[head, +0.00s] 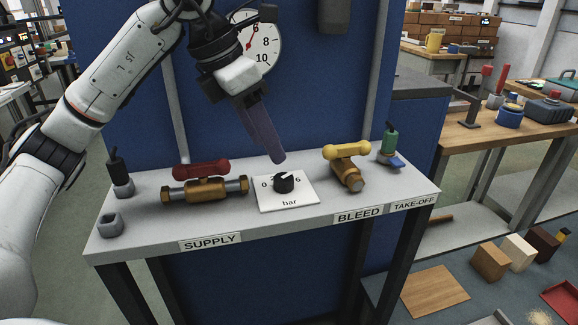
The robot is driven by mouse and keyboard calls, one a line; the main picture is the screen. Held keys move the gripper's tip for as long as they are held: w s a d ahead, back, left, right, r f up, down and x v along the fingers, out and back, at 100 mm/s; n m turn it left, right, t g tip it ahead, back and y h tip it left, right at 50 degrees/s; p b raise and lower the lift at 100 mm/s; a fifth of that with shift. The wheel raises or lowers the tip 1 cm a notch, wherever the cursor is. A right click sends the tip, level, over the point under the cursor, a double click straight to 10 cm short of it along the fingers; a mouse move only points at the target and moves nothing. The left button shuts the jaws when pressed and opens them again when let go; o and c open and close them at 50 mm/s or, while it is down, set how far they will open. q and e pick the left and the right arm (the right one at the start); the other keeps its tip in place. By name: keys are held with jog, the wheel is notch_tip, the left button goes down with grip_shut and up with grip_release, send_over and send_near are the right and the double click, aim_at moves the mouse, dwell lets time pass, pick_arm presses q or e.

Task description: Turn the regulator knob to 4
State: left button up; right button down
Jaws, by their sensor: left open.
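The regulator knob (284,184) is a small black knob on a white plate (303,200) marked 0, 6 and bar, in the middle of the grey bench. A light mark shows on its top, but I cannot read its setting exactly. My left gripper (278,160) points down just above and behind the knob, apart from it in the picture. It is open and its dark fingers overlap in this view. A white round gauge (268,42) on the blue panel shows 8 and 10; my left wrist hides part of it. My right gripper is not in view.
A brass valve with a red handle (201,170) stands left of the plate, behind the SUPPLY label. A brass valve with a yellow handle (347,151) stands right, near BLEED. A green-topped fitting (389,143) is at the far right; a black-topped one (119,174) is at the left.

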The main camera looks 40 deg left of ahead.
aim_at(283, 177)
pick_arm(q)
jog(key=x, duration=0.3)
jog(key=shift+s+d+f+b, duration=0.1)
jog(key=shift+s+f+b, duration=0.05)
jog(key=shift+f+b, duration=0.2)
jog(key=x, duration=0.3)
jog(key=shift+d+f, duration=0.1)
jog(key=shift+f, duration=0.15)
jog(key=shift+w+d+f, duration=0.1)
jog(key=shift+w+f, duration=0.3)
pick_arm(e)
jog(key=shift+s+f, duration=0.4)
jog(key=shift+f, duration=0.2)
pick_arm(q)
jog(key=c, duration=1.1)
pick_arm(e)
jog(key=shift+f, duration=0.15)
